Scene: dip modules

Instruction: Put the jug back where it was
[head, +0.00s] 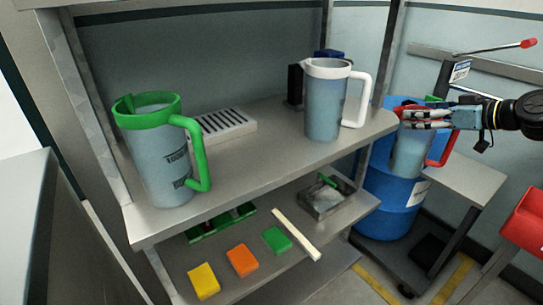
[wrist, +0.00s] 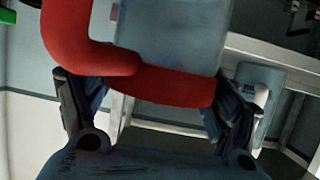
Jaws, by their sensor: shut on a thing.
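The jug with the red handle (head: 408,158) has a translucent blue-grey body and hangs roughly upright in the air at the right of the head view, in front of a blue barrel. My gripper (head: 432,113) is shut on its top part and partly covers it. In the wrist view the jug's red rim and handle (wrist: 170,86) lie between the fingers of my gripper (wrist: 152,100). A green-handled jug (head: 160,160) and a white-handled jug (head: 325,108) stand upright on the upper shelf (head: 262,165). The lower end of the held jug is outside the wrist view.
A white slotted block (head: 222,124) lies between the standing jugs, with free shelf around it. The lower shelf holds yellow (head: 204,281), orange (head: 242,260) and green (head: 276,240) blocks and a metal tray (head: 325,200). The blue barrel (head: 392,205) stands right of the shelves, near a grey table (head: 470,178).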

